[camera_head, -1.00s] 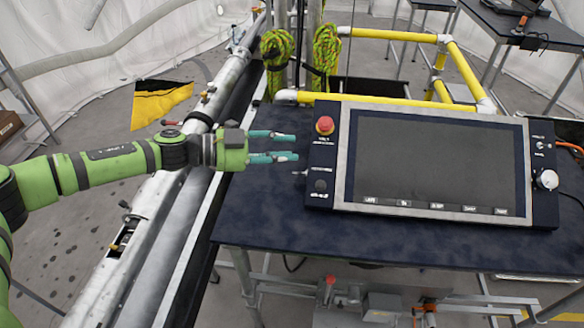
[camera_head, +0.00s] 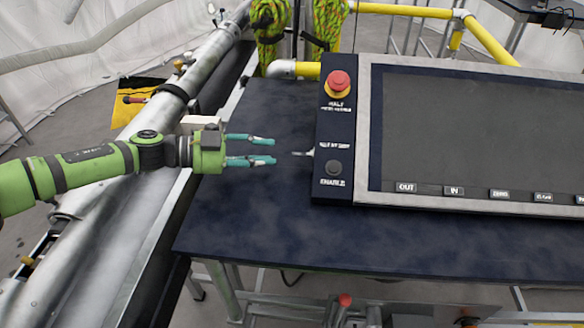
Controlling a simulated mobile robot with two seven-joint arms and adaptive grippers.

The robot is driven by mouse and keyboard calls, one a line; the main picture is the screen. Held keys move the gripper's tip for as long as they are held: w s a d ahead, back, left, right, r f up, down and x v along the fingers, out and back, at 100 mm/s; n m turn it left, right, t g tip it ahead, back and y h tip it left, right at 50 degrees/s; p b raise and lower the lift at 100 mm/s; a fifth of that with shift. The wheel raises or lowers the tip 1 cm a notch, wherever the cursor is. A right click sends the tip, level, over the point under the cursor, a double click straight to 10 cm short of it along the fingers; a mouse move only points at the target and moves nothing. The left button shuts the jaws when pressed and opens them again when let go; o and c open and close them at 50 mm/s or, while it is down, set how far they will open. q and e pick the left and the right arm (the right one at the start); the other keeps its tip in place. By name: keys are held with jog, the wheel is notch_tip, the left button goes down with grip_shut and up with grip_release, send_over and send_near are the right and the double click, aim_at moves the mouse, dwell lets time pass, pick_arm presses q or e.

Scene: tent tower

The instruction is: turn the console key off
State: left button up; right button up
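The console (camera_head: 366,130) lies on a dark table, with a dark screen in a grey frame. Its left strip has a red mushroom button (camera_head: 339,82) at the top and a dark round knob (camera_head: 333,167) labelled ENABLE lower down. A small pale key (camera_head: 303,153) sticks out from the strip's left edge, between the button and the knob. My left gripper (camera_head: 270,151) is open and empty. Its two teal fingers point right at the key, one above and one below its level, with a short gap between. My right gripper is not in view.
The dark table (camera_head: 250,215) is bare left of and in front of the console. Yellow rails (camera_head: 400,10) and green-yellow rope coils (camera_head: 270,25) stand behind. A large metal tube (camera_head: 110,215) runs along the table's left side.

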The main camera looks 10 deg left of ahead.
aim_at(292, 168)
pick_arm(q)
jog(key=shift+x, duration=1.15)
jog(key=p+x, duration=0.1)
jog(key=x, duration=0.2)
jog(key=shift+d, duration=0.35)
jog(key=shift+w+d+f, duration=0.1)
jog(key=shift+d, duration=0.3)
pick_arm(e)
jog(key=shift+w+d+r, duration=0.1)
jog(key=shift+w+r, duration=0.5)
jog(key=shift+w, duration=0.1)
pick_arm(q)
jog(key=shift+c, duration=0.4)
grip_shut()
